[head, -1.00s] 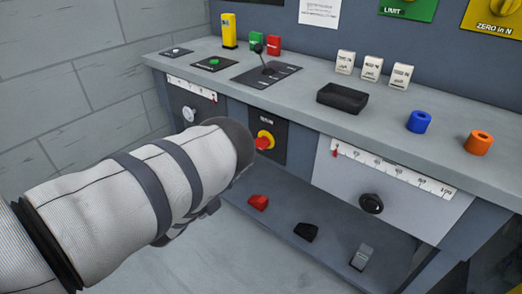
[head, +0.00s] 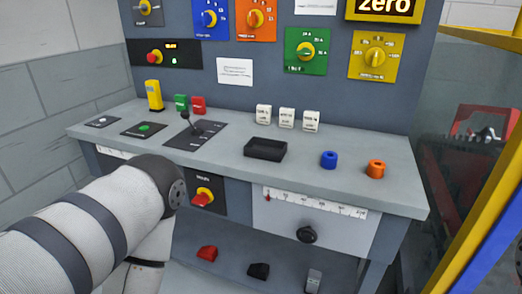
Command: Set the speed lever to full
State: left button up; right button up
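A black lever (head: 187,119) with a round knob stands on a dark plate (head: 195,136) on the grey desk, left of the middle. It leans toward the upper left in the picture. The plate's markings are too small to read. My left arm comes in from the left, its elbow in front of the desk's left part. Its gripper is out of the frame or hidden behind the arm. My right gripper is not in the frame.
The desk (head: 380,196) also holds a black tray (head: 265,150), a blue ring (head: 329,160), an orange ring (head: 376,169) and white blocks (head: 287,118). A red-handled switch (head: 202,197) and a black knob (head: 307,235) are on the front. A yellow post (head: 465,190) stands at right.

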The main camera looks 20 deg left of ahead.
aim_at(185, 114)
jog(key=u, duration=1.05)
